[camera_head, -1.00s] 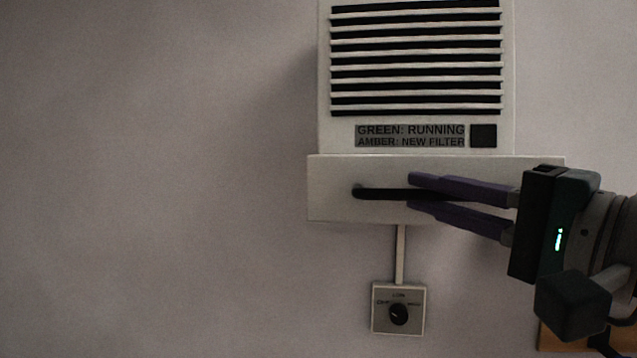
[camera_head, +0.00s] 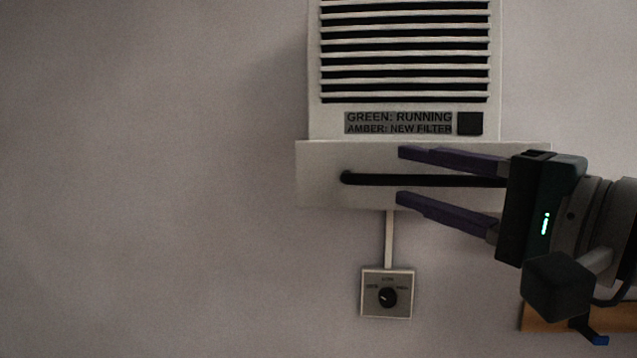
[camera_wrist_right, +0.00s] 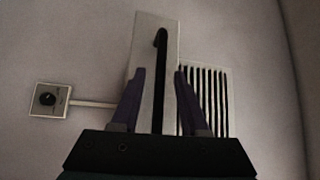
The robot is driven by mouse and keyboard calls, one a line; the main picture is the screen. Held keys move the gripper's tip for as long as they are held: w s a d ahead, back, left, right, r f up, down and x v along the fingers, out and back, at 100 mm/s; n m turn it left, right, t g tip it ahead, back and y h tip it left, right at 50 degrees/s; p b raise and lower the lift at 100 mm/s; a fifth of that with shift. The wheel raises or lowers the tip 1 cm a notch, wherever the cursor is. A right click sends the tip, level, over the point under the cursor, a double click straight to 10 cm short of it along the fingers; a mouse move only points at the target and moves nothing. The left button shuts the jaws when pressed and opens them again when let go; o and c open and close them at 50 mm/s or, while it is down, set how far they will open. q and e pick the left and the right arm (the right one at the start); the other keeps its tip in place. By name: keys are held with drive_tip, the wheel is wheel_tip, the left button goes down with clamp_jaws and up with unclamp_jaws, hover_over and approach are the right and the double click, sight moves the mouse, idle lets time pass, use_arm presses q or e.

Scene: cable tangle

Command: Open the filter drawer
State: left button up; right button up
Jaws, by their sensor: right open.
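The filter drawer (camera_head: 318,190) is a pale box front below the vent grille of a wall unit (camera_head: 405,55). It stands out a little wider than the unit above. Its dark bar handle (camera_head: 400,180) runs across the front. My right gripper (camera_head: 400,173) comes in from the right and is open, with one purple finger above the handle and one below, apart from it. In the right wrist view the drawer front (camera_wrist_right: 144,55) and handle (camera_wrist_right: 160,80) lie between the two fingers. The handle's right end is hidden behind my gripper. My left gripper is not in view.
A label with a dark square indicator (camera_head: 470,124) sits above the drawer. A dial switch (camera_head: 387,294) is on the wall below, joined by a pale conduit (camera_head: 389,240). An orange-brown item (camera_head: 540,317) shows at lower right. The wall at left is clear.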

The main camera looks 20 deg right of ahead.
drive_tip(key=b+v, duration=0.1)
drive_tip(key=v, duration=0.8)
drive_tip(key=shift+s, duration=0.35)
